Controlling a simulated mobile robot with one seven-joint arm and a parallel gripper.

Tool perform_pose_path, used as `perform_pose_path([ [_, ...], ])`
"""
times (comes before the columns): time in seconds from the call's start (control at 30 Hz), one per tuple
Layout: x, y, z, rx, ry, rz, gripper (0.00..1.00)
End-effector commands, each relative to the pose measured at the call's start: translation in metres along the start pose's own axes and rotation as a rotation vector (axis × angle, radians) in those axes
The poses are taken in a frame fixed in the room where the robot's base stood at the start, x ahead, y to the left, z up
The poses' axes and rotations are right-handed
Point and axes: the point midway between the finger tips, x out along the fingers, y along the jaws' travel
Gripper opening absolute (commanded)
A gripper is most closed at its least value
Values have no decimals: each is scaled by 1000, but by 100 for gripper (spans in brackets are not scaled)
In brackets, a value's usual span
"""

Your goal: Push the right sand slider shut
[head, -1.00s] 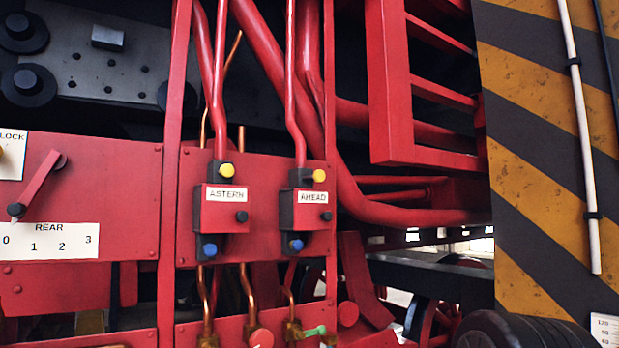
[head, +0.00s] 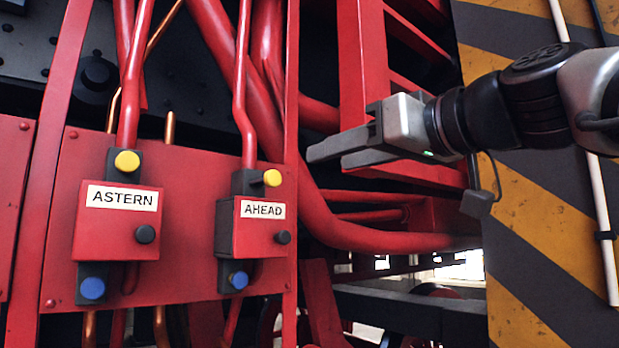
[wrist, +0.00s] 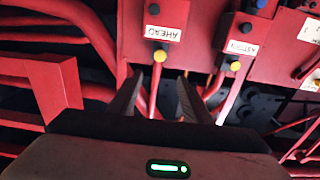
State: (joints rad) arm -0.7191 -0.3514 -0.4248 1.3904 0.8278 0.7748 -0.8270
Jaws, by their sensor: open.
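Two red boxes on a red panel carry labels; no slider is labelled as such. The right box, AHEAD (head: 258,236), has a yellow knob (head: 272,178) above, a black knob (head: 283,237) on its front and a blue knob (head: 238,280) below. The left box, ASTERN (head: 108,230), is built alike. My gripper (head: 328,158) is open and empty, right of the AHEAD box and a little above it, pointing left. In the wrist view the AHEAD box appears upside down, its yellow knob (wrist: 160,55) just beyond the gap between my fingers (wrist: 158,88).
Red pipes (head: 245,100) run down to both boxes. A red upright bar (head: 291,110) edges the panel beside AHEAD. A red ladder-like frame (head: 362,70) stands behind my gripper. A yellow-and-black striped panel (head: 540,250) with a white tube fills the right side.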

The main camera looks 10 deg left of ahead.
Motion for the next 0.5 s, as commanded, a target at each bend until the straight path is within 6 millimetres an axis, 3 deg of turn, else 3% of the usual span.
perform_pose_path([
  [0.5,113,0,0,1,-6,-1,44],
])
